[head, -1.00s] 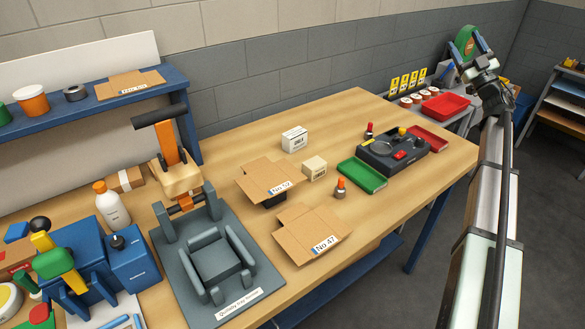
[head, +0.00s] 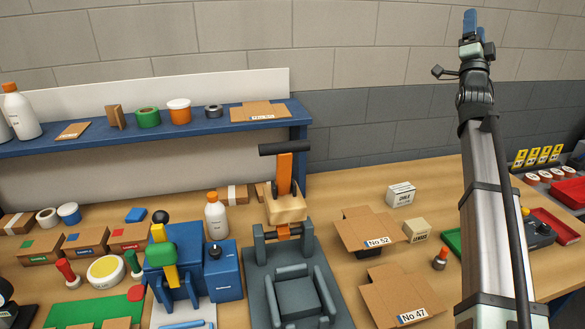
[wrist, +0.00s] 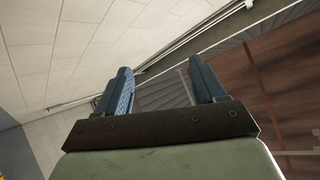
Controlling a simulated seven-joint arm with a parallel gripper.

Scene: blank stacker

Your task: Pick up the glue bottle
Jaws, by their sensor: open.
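A white bottle with an orange cap (head: 216,217) stands upright on the bench, between the blue fixture and the grey press. A second, similar white bottle (head: 22,114) stands on the blue shelf at the far left. The labels are too small to read, so I cannot tell which is the glue. My gripper (head: 472,24) is raised at the upper right, far from both bottles. In the wrist view my gripper (wrist: 158,88) has its two blue fingers apart with nothing between them. No bottle shows in the wrist view.
The grey press (head: 261,274) with its black-handled lever stands right of the bench bottle. The blue fixture (head: 215,272) is close in front of it. A blue shelf (head: 90,137) runs behind. Flat cardboard blanks (head: 367,232) lie to the right.

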